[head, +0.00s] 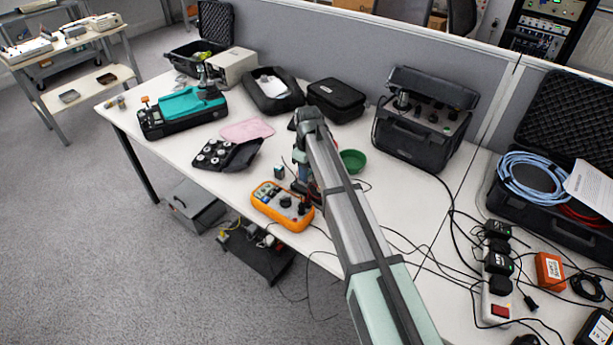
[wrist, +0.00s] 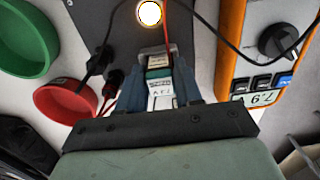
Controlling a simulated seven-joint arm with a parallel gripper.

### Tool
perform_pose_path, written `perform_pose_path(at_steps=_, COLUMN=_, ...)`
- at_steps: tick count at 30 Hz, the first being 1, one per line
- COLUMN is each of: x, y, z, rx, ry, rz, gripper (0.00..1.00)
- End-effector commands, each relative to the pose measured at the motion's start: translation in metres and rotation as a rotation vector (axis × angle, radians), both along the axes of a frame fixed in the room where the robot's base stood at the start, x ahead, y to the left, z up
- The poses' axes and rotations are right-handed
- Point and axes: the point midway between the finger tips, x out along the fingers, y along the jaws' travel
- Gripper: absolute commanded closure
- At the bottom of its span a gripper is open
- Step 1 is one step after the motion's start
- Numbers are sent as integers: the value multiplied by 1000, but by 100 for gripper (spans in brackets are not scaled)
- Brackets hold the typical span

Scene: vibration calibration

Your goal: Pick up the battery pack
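In the wrist view, the battery pack (wrist: 161,92) is a small block with a white printed label, a teal band and a pale end. It sits between the two blue fingers of my gripper (wrist: 160,80), with no clear gap on either side. My gripper looks shut on it. Whether the pack is clear of the surface under it, I cannot tell. In the head view, my gripper (head: 303,180) is low over the table behind the orange meter, and my arm hides most of it and the pack.
An orange meter (head: 283,204) is close beside my gripper; it also shows in the wrist view (wrist: 231,50). A green bowl (head: 353,160) and, in the wrist view, a red bowl (wrist: 66,102) are on the other side. Thin leads (wrist: 205,22) cross nearby.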

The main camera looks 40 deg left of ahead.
Motion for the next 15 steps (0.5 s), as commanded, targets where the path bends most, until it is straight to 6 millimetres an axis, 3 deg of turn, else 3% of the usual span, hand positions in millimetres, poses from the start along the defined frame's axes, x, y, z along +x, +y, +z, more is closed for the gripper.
perform_pose_path(at_steps=9, x=0, y=0, z=0, rx=0, ry=0, rz=0, gripper=97)
perform_pose_path(at_steps=15, x=0, y=0, z=0, rx=0, ry=0, rz=0, gripper=100)
